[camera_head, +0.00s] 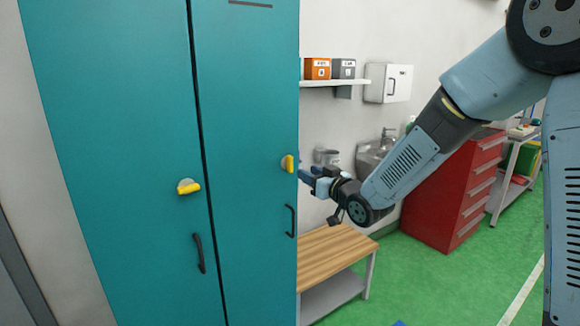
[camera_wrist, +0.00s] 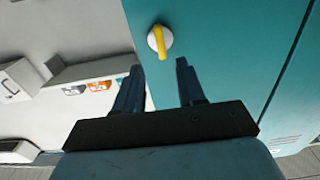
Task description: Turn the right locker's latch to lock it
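The right locker (camera_head: 250,90) is a teal door, closed, with a dark handle (camera_head: 291,221). Its latch (camera_head: 288,163) is a yellow lever on a round pale base near the door's right edge, and the lever stands about upright in the head view. The latch (camera_wrist: 158,41) also shows in the wrist view, ahead of the fingertips and between their lines. My gripper (camera_head: 302,174) is just right of the latch in the head view. In the wrist view my gripper (camera_wrist: 159,65) has its two dark fingers apart, with nothing between them and a gap to the latch.
The left locker (camera_head: 110,100) is shut, and its yellow latch (camera_head: 188,187) lies nearly level. A wooden bench (camera_head: 335,252) stands right of the lockers, below my gripper. A shelf with boxes (camera_head: 318,69), a sink (camera_head: 375,157) and a red drawer cabinet (camera_head: 445,205) are farther back.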

